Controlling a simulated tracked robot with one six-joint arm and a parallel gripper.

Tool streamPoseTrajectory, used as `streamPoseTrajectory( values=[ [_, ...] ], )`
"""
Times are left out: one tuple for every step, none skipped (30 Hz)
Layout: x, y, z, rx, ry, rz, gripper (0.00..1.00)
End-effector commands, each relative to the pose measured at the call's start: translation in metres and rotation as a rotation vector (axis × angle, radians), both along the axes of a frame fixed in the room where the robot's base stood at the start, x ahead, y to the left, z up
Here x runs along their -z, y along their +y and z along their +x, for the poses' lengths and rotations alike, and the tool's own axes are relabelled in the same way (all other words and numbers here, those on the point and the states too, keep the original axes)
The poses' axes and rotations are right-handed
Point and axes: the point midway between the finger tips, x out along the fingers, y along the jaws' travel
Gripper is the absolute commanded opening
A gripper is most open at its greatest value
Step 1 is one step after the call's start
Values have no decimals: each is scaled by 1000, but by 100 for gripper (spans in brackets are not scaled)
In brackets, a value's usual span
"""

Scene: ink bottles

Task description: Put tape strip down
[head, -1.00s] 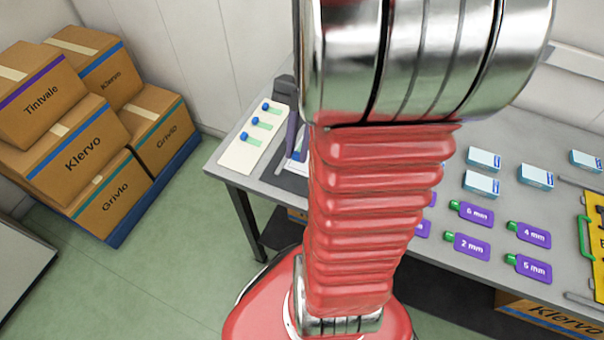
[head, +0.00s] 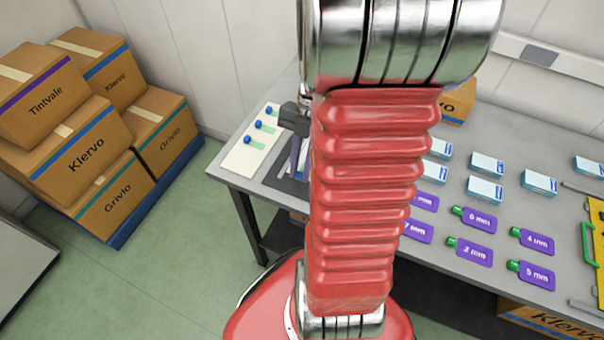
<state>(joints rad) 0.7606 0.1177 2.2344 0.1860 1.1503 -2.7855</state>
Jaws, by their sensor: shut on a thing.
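My gripper (head: 296,150) shows only in part at the left edge of my red arm, over the left end of the grey table. Its dark body is above and its fingers point down over a dark-edged mat (head: 272,180). It is shut on the tape strip, which my arm and the fingers hide, so its exact pose cannot be told. A white card (head: 240,158) left of the gripper carries green strips (head: 257,145) with blue ends, in a row.
A yellow panel (head: 590,235) is at the far right. Stacked cartons (head: 90,150) stand on the floor at left.

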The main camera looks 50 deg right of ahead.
Motion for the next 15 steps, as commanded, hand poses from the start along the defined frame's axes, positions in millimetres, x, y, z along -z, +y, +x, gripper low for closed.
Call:
streamPoseTrajectory(
  values=[
    [1,0,0,0,0,0,7],
    [2,0,0,0,0,1,7],
    [4,0,0,0,2,2,7],
    [7,1,0,1,2,2,7],
    [10,1,-1,1,2,1,7],
    [15,1,-1,0,3,2,7],
    [19,1,-1,0,3,3,7],
    [23,1,-1,0,3,2,7],
    [28,1,-1,1,2,2,7],
    [31,1,0,1,2,2,7],
    [33,0,0,0,2,2,7],
    [36,0,0,0,0,1,7],
    [37,0,0,0,0,1,7],
    [38,0,0,0,0,0,7],
    [38,0,0,0,0,0,7]
  ],
)
